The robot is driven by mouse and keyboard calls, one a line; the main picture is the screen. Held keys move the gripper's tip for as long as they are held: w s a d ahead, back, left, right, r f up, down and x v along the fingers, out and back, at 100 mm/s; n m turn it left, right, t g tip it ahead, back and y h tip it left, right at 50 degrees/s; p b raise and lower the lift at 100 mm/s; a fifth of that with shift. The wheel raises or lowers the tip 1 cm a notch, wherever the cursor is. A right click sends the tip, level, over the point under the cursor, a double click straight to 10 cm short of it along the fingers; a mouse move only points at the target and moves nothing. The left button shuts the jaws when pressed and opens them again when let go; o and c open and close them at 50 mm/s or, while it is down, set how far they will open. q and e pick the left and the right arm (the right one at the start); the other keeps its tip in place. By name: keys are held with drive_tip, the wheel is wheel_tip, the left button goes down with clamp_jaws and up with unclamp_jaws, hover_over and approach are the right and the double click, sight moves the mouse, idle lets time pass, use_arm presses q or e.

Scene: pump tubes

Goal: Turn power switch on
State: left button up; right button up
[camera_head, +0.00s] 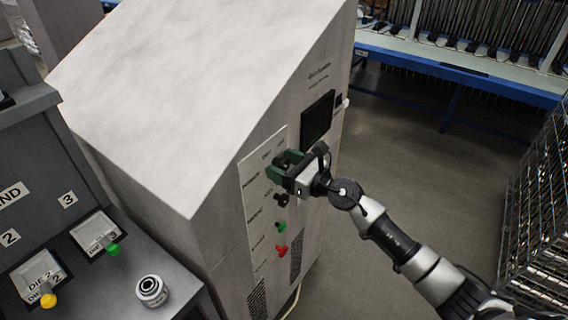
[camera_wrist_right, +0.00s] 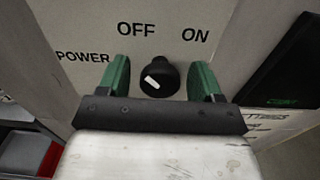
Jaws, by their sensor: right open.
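The black power switch (camera_wrist_right: 160,80) is a round knob on the pale cabinet panel, below the printed words OFF and ON and right of the word POWER. Its white mark points up-left, towards OFF. My right gripper (camera_wrist_right: 158,78) is open, with one green finger on each side of the knob; I cannot tell whether either finger touches it. In the head view, my right gripper (camera_head: 285,164) is at the upper part of the control panel (camera_head: 257,205) and hides the power switch. My left gripper is not in view.
Below my right gripper, the panel carries another black knob (camera_head: 281,200), a green knob (camera_head: 281,227) and a red knob (camera_head: 281,250). A dark screen (camera_head: 318,117) is beside the panel. A wire rack (camera_head: 540,210) stands at right. Open floor lies between cabinet and rack.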

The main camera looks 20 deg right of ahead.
drive_tip(key=c, duration=0.9)
drive_tip(key=shift+c, duration=0.2)
drive_tip(key=shift+r+m+p, duration=0.2)
drive_tip(key=shift+m+p, duration=1)
drive_tip(key=shift+m, duration=0.3)
drive_tip(key=m+p, duration=0.3)
drive_tip(key=m, duration=0.2)
drive_tip(key=m+p, duration=0.3)
drive_tip(key=m, duration=0.2)
drive_tip(key=shift+m, duration=0.4)
drive_tip(key=shift+f+m+p, duration=0.15)
drive_tip(key=shift+m+p, duration=0.65)
drive_tip(key=shift+m, duration=1.2)
